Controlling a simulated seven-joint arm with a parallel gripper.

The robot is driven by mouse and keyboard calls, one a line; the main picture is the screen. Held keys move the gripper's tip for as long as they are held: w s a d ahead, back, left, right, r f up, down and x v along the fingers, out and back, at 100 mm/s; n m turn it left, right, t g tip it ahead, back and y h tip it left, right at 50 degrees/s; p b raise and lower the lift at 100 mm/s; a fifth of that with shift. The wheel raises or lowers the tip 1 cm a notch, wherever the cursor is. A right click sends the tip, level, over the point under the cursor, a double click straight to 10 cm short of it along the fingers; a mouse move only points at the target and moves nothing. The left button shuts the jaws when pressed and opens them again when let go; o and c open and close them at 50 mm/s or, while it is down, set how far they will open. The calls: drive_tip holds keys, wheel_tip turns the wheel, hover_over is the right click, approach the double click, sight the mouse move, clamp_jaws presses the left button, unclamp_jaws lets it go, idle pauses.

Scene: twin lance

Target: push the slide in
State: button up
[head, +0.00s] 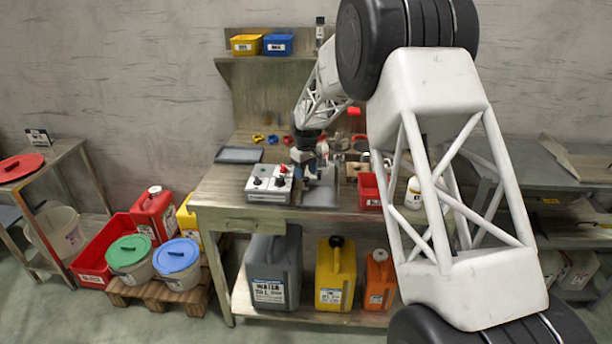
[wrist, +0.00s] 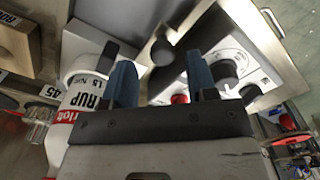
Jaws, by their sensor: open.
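My gripper (head: 308,172) is low over the middle of the workbench, just right of a white control box (head: 268,184) with dark knobs and a red one. In the wrist view my gripper (wrist: 161,72) shows two blue fingertips, apart, with no object held between them. A dark round knob (wrist: 163,51) on a pale metal-edged part shows beyond the gap; whether it belongs to the slide I cannot tell. The control box's knobbed face (wrist: 238,50) is behind and right of the right fingertip. Contact is not clear. In the head view my gripper hides part of the work area.
A white labelled bottle (wrist: 85,95) stands close by the left fingertip. On the workbench (head: 225,190), a dark flat tray (head: 239,155) lies at left and a red bin (head: 371,190) at right. A shelf with yellow (head: 246,45) and blue (head: 278,45) bins hangs above.

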drive_tip(key=shift+r, duration=3.05)
drive_tip(key=shift+s+d+r, duration=0.3)
drive_tip(key=shift+d+r, duration=0.1)
drive_tip(key=s+d+r+m, duration=0.2)
drive_tip(key=s+d+r, duration=0.35)
drive_tip(key=s, duration=0.35)
drive_tip(key=s+d+r+m+t, duration=0.1)
drive_tip(key=s+d+r, duration=0.45)
drive_tip(key=s, duration=0.35)
drive_tip(key=s+d+r+m, duration=0.2)
drive_tip(key=s+d+r, duration=0.3)
drive_tip(key=s, duration=0.4)
drive_tip(key=s+d+f+m, duration=0.1)
drive_tip(key=s+d, duration=0.2)
drive_tip(key=s, duration=0.7)
drive_tip(key=s+d+f+m+t, duration=0.1)
drive_tip(key=s+d+f, duration=0.1)
drive_tip(key=s, duration=0.9)
drive_tip(key=s+d+f+m, duration=0.1)
drive_tip(key=s+d, duration=0.4)
drive_tip(key=s, duration=0.6)
drive_tip(key=shift+s+f+m+t, duration=0.15)
drive_tip(key=shift+f+m+t, duration=0.2)
drive_tip(key=shift+m, duration=0.25)
